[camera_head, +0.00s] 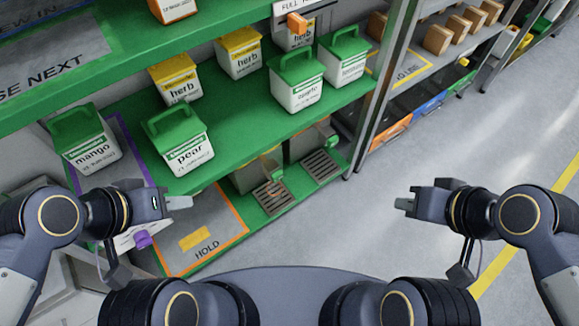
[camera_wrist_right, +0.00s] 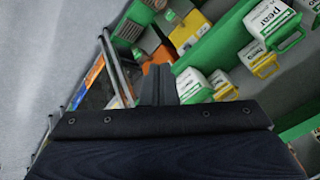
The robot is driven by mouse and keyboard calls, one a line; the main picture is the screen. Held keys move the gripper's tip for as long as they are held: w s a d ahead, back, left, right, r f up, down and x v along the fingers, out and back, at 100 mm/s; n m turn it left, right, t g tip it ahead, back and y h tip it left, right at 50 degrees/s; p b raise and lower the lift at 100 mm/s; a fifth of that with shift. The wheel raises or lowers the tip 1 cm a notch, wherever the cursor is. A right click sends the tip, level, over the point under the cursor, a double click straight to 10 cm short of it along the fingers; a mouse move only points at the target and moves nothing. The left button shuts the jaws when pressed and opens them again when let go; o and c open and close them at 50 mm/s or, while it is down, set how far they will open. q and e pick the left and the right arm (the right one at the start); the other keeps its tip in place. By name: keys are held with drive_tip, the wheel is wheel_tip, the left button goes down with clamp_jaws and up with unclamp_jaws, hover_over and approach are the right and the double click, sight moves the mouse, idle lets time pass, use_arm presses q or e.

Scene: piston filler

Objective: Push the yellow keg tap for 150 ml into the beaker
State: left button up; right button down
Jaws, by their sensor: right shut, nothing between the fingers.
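On the lower green shelf in the head view stand boxy dispensers with small taps above slotted drip grates. The other has a green tap (camera_head: 329,137) above the second grate (camera_head: 321,166). I cannot make out a beaker. My left gripper (camera_head: 188,202) is in front of the shelf, left of the taps and apart from them; its finger gap is unclear. My right gripper (camera_head: 402,203) is shut and empty over the floor, right of the shelf; its fingers also show in the right wrist view (camera_wrist_right: 157,84).
Labelled tubs, including pear (camera_head: 182,140), mango (camera_head: 88,145) and herb (camera_head: 176,82), stand on the green shelves. An orange-edged HOLD mat (camera_head: 210,250) lies left, near a purple object (camera_head: 142,240). A metal post (camera_head: 375,105) bounds the shelf. Floor at right is clear.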

drive_tip(key=shift+w+d, duration=0.1)
drive_tip(key=shift+w, duration=0.05)
